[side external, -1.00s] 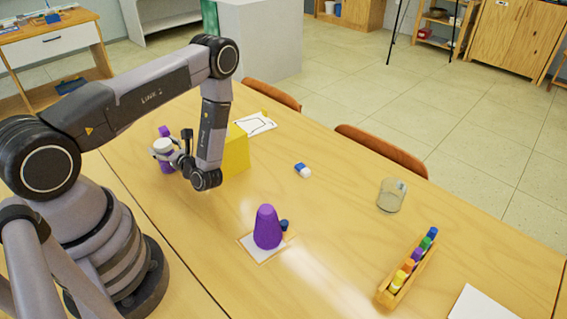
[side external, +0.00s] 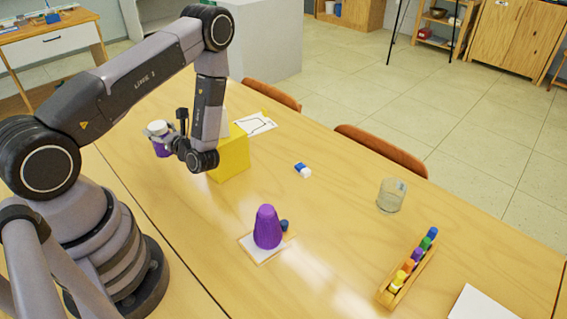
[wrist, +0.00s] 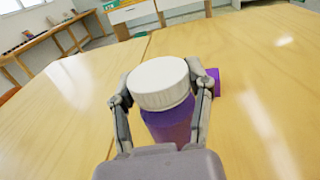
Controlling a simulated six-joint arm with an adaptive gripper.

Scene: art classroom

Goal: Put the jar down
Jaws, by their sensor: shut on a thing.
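The jar (side external: 161,149) is purple with a white lid (side external: 157,128). My gripper (side external: 169,138) is shut around its sides, and the jar looks upright. In the wrist view the jar (wrist: 170,123) sits between the two fingers of my gripper (wrist: 160,93), its lid on top. The jar appears to be held above the table, but its base is hidden in the wrist view and the gap is hard to judge.
A purple object (wrist: 213,80) lies behind the jar. A yellow block (side external: 232,160) stands right of my gripper. A purple cone (side external: 267,228), an eraser (side external: 303,170), a glass (side external: 391,196) and a paint rack (side external: 408,270) stand farther right. Bare table lies between them.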

